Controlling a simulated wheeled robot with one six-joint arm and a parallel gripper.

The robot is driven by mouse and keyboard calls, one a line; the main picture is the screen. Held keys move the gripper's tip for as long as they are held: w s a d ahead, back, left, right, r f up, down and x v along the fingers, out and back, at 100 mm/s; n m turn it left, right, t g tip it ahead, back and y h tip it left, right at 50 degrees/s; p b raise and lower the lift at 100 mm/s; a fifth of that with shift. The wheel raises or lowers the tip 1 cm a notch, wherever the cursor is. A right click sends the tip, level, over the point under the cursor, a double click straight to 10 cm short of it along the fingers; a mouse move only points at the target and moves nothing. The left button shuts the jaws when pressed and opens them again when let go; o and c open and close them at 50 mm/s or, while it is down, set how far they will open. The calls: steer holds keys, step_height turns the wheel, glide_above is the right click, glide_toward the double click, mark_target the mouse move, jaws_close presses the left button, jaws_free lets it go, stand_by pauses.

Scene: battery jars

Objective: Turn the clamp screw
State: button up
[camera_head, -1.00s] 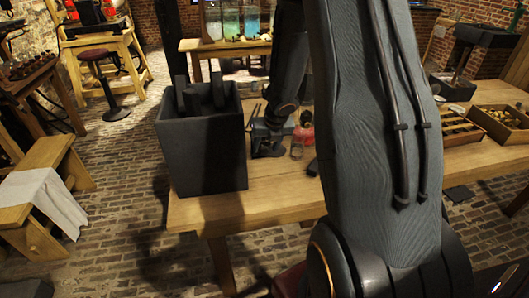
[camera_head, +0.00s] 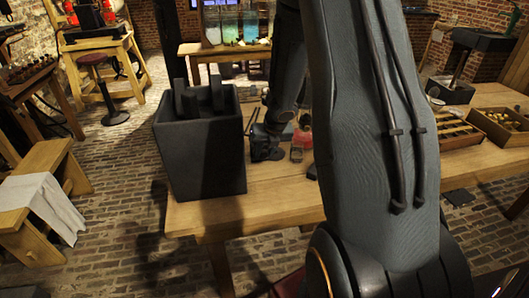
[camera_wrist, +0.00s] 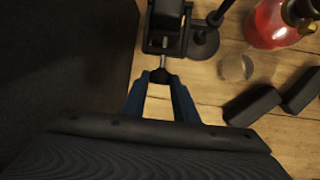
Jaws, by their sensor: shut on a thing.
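In the wrist view the dark metal clamp (camera_wrist: 166,38) stands at the top middle on the wooden table. Its clamp screw (camera_wrist: 162,62) points down the picture toward my gripper and ends in a dark knob. My gripper (camera_wrist: 162,77) has its two blue fingers on either side of that knob, with the tips shut on it. The fingers' bases spread apart below. In the head view the clamp area lies beside the dark box, partly behind my arm, and the screw cannot be made out.
A tall dark open box (camera_head: 200,150) stands close left of the clamp. A flask of red liquid (camera_wrist: 270,22), a small clear glass (camera_wrist: 236,68) and dark blocks (camera_wrist: 252,105) lie to the right. Wooden trays (camera_head: 503,126) sit at the table's right.

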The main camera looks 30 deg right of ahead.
steer(key=y, duration=0.2)
steer(key=shift+s+d+f+m+t+y, duration=0.15)
steer(key=shift+d+m+t+y, duration=0.15)
steer(key=shift+d+m+t, duration=0.1)
steer(key=t+y+b, duration=0.1)
steer(key=y, duration=0.1)
steer(key=m+t+y+b, duration=0.1)
steer(key=y, duration=0.1)
steer(key=d+f+t+y+b, duration=0.1)
steer(key=y+b, duration=0.1)
steer(key=shift+s+f+m+y, duration=0.1)
steer(key=shift+m+y, duration=0.3)
steer(key=shift+f+m+t+y+b, duration=0.15)
steer(key=shift+m+t+y+b, duration=0.35)
steer(key=shift+y+b, duration=0.75)
steer(key=o, duration=1.1)
steer(key=shift+c, duration=0.2)
